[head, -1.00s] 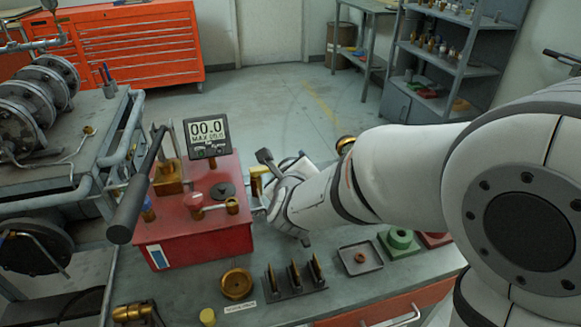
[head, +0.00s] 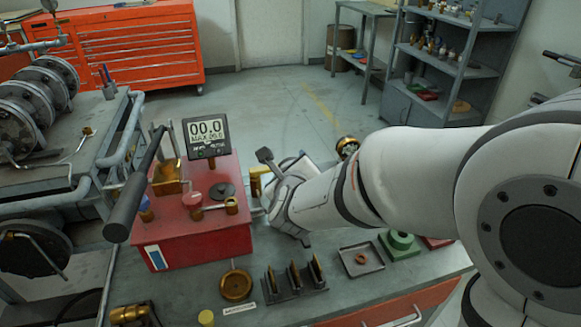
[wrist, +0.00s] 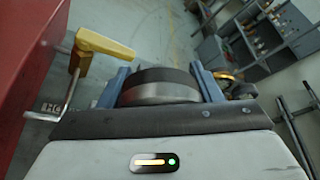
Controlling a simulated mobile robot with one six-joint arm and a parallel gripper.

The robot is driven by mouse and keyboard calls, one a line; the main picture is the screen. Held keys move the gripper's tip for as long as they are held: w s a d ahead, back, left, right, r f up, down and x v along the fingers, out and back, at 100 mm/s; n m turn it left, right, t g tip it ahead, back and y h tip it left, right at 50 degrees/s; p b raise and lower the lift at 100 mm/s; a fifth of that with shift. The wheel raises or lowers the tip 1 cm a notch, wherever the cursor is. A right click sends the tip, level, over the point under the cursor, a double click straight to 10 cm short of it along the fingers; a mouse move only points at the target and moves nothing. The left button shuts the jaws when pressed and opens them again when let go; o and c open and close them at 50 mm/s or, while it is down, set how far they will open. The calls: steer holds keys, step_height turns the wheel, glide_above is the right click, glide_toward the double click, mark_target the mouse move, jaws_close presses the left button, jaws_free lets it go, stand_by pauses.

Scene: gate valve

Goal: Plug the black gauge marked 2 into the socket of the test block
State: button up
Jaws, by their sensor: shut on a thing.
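In the wrist view my gripper (wrist: 160,72) is shut on a round black gauge with a silver band (wrist: 160,90), one blue-grey finger on each side. I see the gauge edge-on; its face, its number and its stem are hidden. In the head view my pale wrist (head: 298,208) is right of the red block (head: 198,235), and the fingers and gauge cannot be made out. The red block, which I take as the test block, carries a digital display (head: 207,137) reading 00.0. I cannot tell which opening is its socket.
A yellow handle (wrist: 105,45) on a bent silver rod is close left of the gauge, beside the red block's side. A long black lever (head: 135,190) crosses the block's left. A brass dish (head: 236,286), black rack (head: 295,284) and small tray (head: 361,260) occupy the bench front.

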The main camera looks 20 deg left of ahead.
steer(key=shift+f+b, duration=1.85)
steer(key=shift+b, duration=0.55)
steer(key=o, duration=1.2)
steer(key=shift+c, duration=0.2)
steer(key=p+v, duration=0.1)
steer(key=v, duration=0.6)
steer(key=shift+r, duration=0.15)
steer(key=shift+s+d, duration=0.1)
steer(key=shift+s, duration=0.3)
